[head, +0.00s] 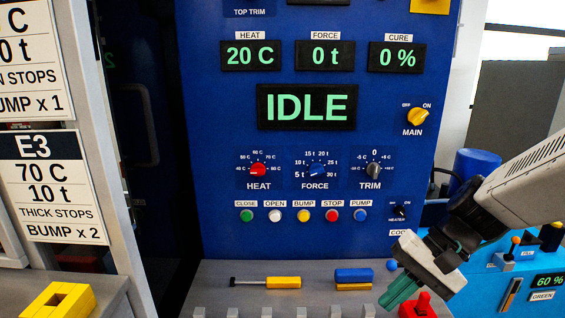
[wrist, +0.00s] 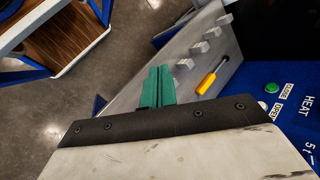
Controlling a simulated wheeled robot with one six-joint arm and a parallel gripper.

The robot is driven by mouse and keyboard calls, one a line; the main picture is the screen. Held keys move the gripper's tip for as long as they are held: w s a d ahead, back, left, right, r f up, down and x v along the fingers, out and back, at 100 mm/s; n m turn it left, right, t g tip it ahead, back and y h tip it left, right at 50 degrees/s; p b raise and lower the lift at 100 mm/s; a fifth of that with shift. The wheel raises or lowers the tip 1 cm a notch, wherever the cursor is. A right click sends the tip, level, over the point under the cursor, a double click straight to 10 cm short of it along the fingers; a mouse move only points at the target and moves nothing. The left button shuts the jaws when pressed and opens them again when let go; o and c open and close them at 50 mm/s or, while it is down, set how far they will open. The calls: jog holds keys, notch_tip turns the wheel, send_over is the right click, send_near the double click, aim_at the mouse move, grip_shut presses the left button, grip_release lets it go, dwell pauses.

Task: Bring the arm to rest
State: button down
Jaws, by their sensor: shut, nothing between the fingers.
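My gripper (head: 401,290) hangs at the lower right in the head view, in front of the blue control panel (head: 290,180) and above the grey shelf (head: 215,285). Its green fingers are shut together with nothing between them and point down to the left. In the wrist view the shut fingers of my gripper (wrist: 158,85) show against the floor and the shelf's edge. My arm reaches in from the right side of the head view.
A yellow-handled tool (head: 283,282) and a blue and yellow block (head: 353,276) lie on the shelf. A red object (head: 418,306) stands close below my gripper. Panel knobs and buttons are left of my arm. A wooden-topped cart (wrist: 70,30) shows in the wrist view.

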jog(key=s+d+r+n+t+h, duration=0.2)
jog(key=s+d+r+n+h, duration=0.2)
jog(key=s+d+r+h, duration=0.3)
jog(key=s, duration=0.5)
jog(key=shift+r+n, duration=0.2)
jog(key=shift+n, duration=0.1)
